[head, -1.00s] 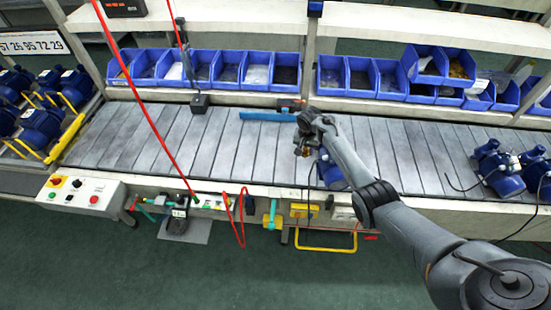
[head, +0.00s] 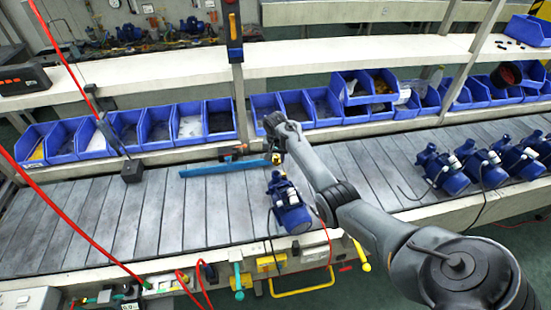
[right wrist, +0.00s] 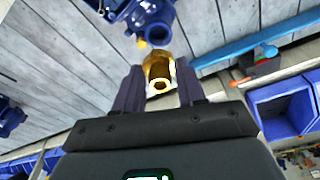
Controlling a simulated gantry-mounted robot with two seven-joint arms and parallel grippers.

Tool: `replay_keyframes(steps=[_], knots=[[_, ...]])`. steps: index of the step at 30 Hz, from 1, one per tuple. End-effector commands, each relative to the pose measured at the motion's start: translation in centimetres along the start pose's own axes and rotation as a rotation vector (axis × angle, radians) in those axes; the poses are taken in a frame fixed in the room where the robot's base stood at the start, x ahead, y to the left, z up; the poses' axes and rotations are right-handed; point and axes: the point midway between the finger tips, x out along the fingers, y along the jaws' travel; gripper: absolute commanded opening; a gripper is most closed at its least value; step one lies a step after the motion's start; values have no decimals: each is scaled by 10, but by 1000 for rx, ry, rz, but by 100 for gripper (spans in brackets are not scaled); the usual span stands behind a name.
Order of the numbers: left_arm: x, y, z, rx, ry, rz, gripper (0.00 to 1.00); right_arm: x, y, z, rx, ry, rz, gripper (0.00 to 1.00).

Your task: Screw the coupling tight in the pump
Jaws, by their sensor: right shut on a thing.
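The blue pump (head: 290,208) sits on the slatted grey bench, near its front edge, in the middle of the head view. It also shows at the top of the right wrist view, where its round open port (right wrist: 158,34) faces my gripper. My right gripper (head: 275,156) is behind and above the pump. In the right wrist view the gripper (right wrist: 160,88) is shut on the brass coupling (right wrist: 158,70), which sticks out past the fingertips toward the port. I cannot tell whether coupling and port touch; they look slightly apart. My left gripper is not in view.
A blue bar (head: 222,167) lies behind the pump, with a small orange-and-black tool (head: 232,151) near it. Blue bins (head: 222,120) line the bench's back. More blue pumps (head: 480,163) stand at the right. The bench left of the pump is largely clear.

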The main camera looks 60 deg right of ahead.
Motion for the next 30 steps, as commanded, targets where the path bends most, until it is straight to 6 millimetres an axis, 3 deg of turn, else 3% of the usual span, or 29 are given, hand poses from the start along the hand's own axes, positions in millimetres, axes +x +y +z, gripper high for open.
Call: replay_keyframes(steps=[16,30], knots=[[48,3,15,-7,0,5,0,44,0,7,0,1,0,9],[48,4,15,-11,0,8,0,54,0,8,-1,0,0,9]])
